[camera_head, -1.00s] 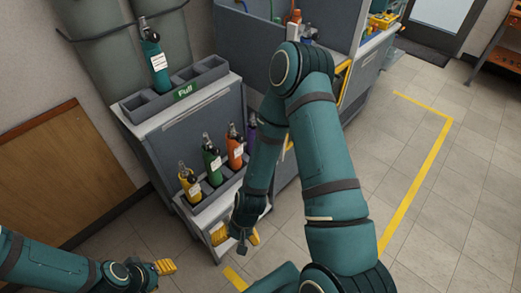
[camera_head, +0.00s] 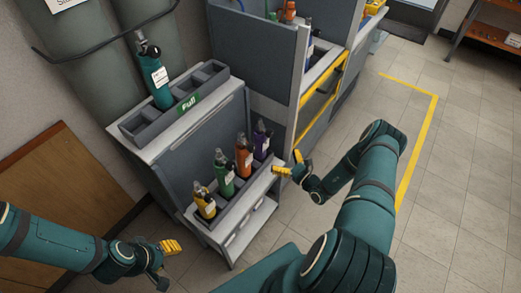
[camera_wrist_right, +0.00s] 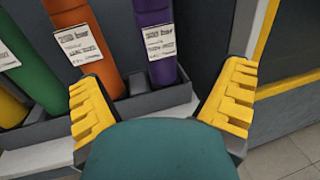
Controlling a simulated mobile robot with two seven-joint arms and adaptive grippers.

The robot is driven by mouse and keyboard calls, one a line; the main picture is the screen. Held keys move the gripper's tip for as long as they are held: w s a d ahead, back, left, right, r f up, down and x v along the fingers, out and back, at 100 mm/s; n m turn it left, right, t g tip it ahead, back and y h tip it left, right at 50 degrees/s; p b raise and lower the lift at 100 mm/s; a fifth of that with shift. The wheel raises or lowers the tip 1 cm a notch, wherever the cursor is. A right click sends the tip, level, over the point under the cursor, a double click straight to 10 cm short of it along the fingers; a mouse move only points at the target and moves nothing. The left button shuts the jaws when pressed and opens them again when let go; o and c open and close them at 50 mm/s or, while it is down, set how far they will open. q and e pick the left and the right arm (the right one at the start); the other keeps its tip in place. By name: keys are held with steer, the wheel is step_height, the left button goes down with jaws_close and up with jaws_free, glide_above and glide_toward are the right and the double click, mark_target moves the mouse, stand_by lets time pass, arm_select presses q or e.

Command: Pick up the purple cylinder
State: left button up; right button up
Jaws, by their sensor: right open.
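The purple cylinder (camera_head: 262,141) stands upright at the right end of a row of cylinders in the lower grey rack (camera_head: 222,213). In the right wrist view the purple cylinder (camera_wrist_right: 155,45) stands in its slot, white label facing me, ahead of and between the yellow fingers. My right gripper (camera_head: 290,164) is open and empty, just right of and in front of the purple cylinder, apart from it. My left gripper (camera_head: 164,262) hangs low at the left of the head view, away from the rack; its jaw state is unclear.
Orange (camera_head: 243,156), green (camera_head: 223,175) and yellow (camera_head: 203,202) cylinders stand left of the purple one. A teal cylinder (camera_head: 155,77) stands in the upper "Full" rack (camera_head: 207,76). A grey panel and yellow-edged bench (camera_head: 322,97) rise close on the right. Floor at right is open.

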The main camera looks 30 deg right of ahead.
mark_target(265, 146)
steer(key=w, duration=0.2)
steer(key=w+a, duration=0.1)
steer(key=w, duration=0.2)
steer(key=w+b, duration=0.1)
steer(key=w, duration=0.2)
steer(key=shift+a, duration=0.25)
steer(key=w, duration=0.2)
steer(key=w+a+b, duration=0.1)
steer(key=w, duration=0.1)
steer(key=shift+w+a, duration=0.1)
steer(key=shift+a, duration=0.1)
steer(key=shift+w, duration=0.5)
steer(key=c, duration=1.4)
steer(key=shift+r, duration=0.1)
